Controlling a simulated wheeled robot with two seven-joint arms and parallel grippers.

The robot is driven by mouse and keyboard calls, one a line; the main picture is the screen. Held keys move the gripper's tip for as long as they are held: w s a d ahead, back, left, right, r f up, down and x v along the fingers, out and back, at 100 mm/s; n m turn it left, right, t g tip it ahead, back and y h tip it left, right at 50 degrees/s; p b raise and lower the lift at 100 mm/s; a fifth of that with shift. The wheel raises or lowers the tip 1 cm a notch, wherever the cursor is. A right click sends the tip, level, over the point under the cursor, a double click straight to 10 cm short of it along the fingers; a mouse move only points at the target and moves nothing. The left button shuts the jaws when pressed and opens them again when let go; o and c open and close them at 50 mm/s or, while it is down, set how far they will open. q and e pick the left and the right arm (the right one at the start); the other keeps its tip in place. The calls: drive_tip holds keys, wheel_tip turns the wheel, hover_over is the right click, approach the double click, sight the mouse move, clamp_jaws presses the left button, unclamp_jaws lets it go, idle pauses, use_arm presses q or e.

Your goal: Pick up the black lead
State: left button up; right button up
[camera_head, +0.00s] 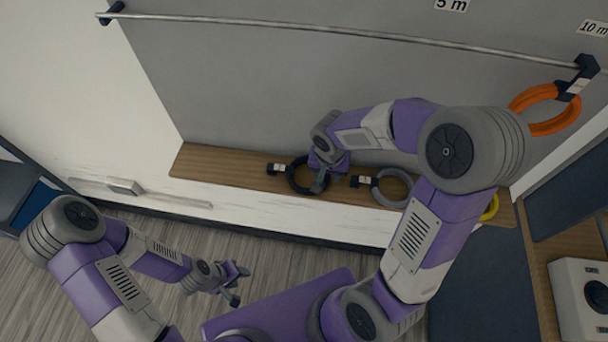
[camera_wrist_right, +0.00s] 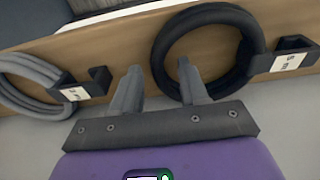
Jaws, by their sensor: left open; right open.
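The black lead (camera_head: 291,180) is a coiled ring with a dark clip and white tag, lying on the wooden shelf (camera_head: 222,166). It shows at the top of the right wrist view (camera_wrist_right: 160,55). My right gripper (camera_head: 320,187) is open at the coil's right side in the head view, hiding part of it. In the right wrist view, the open fingers (camera_wrist_right: 158,78) appear on either side of the ring's near edge, one over its opening. I cannot tell whether they touch it. My left gripper (camera_head: 240,283) is open and empty, low over the floor.
A grey coil (camera_head: 393,202) lies just right of the black one, and a yellow coil (camera_head: 490,208) further right. An orange coil (camera_head: 515,103) hangs from the metal rail (camera_head: 300,27). A white box (camera_head: 570,305) stands at lower right.

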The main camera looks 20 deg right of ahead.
drive_tip(key=shift+f, duration=0.2)
clamp_jaws()
drive_tip(key=shift+r, duration=0.1)
